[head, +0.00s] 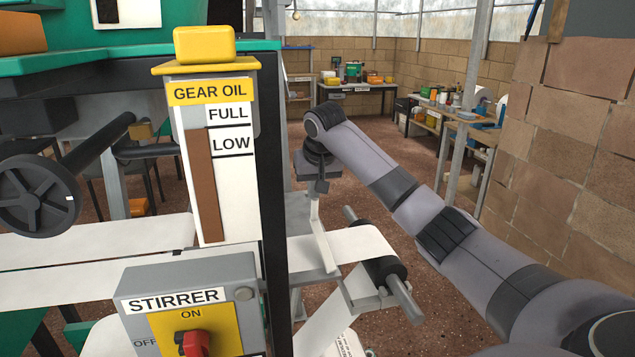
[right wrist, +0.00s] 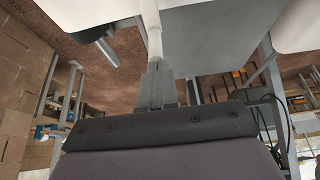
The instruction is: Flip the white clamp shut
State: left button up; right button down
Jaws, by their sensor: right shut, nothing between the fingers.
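The white clamp (head: 319,232) is a thin pale lever standing roughly upright beside the paper web, to the right of the gear oil gauge. Its upper end is just under my right gripper (head: 318,186). My right gripper points down, its fingers shut and empty. In the right wrist view the shut fingers (right wrist: 157,86) meet the end of a pale rod (right wrist: 151,30), which looks like the clamp. I cannot tell whether they touch. My left gripper is not in view.
A white paper strip (head: 345,247) runs over a dark roller (head: 385,272) right of the clamp. The gear oil gauge (head: 207,150) and stirrer switch box (head: 190,300) stand close on the left. A brick wall (head: 575,150) is at right. Open floor lies behind.

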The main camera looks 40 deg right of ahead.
jog(key=x, duration=0.3)
jog(key=shift+w+d+f, duration=0.1)
jog(key=shift+w, duration=0.2)
jog(key=shift+f, duration=0.15)
jog(key=shift+f, duration=0.1)
notch_tip(320, 180, up, 15)
jog(key=shift+s+f, duration=0.2)
dwell(0.4)
